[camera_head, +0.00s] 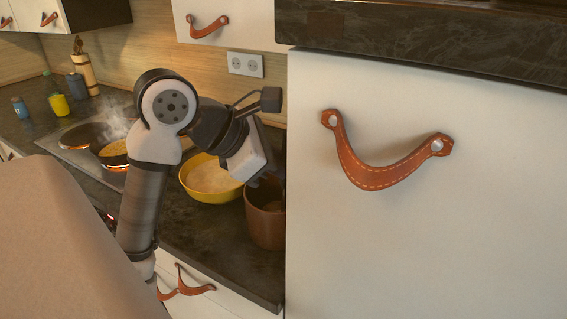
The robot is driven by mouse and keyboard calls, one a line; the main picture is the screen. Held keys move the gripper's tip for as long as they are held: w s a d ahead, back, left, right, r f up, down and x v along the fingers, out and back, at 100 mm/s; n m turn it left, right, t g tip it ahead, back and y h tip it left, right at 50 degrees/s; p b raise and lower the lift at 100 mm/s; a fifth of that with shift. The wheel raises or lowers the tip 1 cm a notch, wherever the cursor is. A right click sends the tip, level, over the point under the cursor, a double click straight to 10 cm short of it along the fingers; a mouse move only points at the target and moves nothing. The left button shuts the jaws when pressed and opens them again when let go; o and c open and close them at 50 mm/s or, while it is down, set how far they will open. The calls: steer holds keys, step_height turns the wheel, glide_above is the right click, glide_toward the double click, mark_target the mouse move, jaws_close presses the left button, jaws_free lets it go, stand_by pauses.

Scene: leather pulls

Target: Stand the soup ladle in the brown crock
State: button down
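The brown crock (264,226) stands on the dark counter, right of a yellow bowl and close to the white cabinet side. Its right part is cut off by the cabinet edge. My gripper (270,181) is just above the crock's rim, pointing down and right. Its fingers are small, dark and partly hidden, so I cannot tell whether they are open or shut or hold anything. I cannot make out the soup ladle. The crock's inside is mostly hidden; a lighter brown patch shows near its rim.
A yellow bowl (208,181) with pale contents sits left of the crock. A steaming pan (113,153) is on the hob. A large white cabinet front (430,240) with a leather pull (378,178) blocks the right. Jars (59,104) stand far left.

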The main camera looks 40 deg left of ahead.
steer(key=shift+f+b, duration=0.35)
steer(key=shift+b, duration=0.05)
stand_by(0.4)
steer(key=c, duration=1.3)
jaws_free()
steer(key=shift+o, duration=0.2)
steer(key=b+v, duration=0.2)
steer(key=v, duration=1.2)
steer(key=shift+w+r, duration=0.1)
step_height(320, 180, up, 3)
steer(key=shift+f+p, duration=0.15)
steer(key=shift+p, duration=1.05)
